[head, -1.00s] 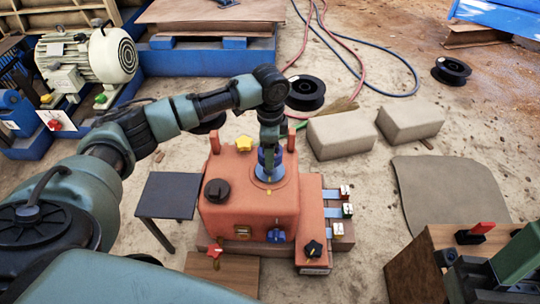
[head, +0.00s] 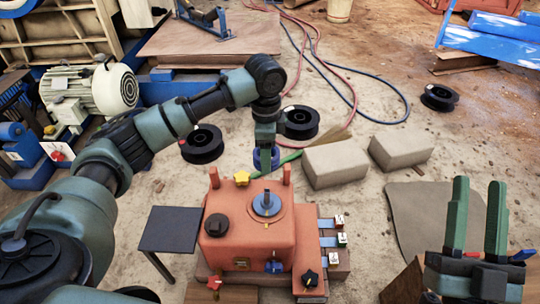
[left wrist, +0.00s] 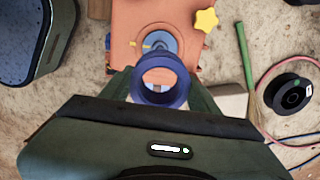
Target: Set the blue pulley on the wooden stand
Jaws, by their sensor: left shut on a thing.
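My left gripper (head: 265,145) is shut on the blue pulley (head: 274,158). It holds the pulley in the air, beyond the orange crusher body (head: 225,238) in the head view. In the left wrist view the ring-shaped pulley (left wrist: 160,99) sits between the two fingers, with its open hole showing. The bare shaft (head: 267,203) stands on a round grey-blue seat on top of the crusher. My right gripper (head: 478,185) is open and empty at the right. A brown wooden piece (head: 403,287), possibly the wooden stand, is mostly hidden behind it.
A yellow star knob (head: 241,178) and upright orange pegs are on the crusher top. A small dark table (head: 178,229) stands at its left. Two pale blocks (head: 335,164) and several black spools lie behind. Red and blue hoses cross the floor.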

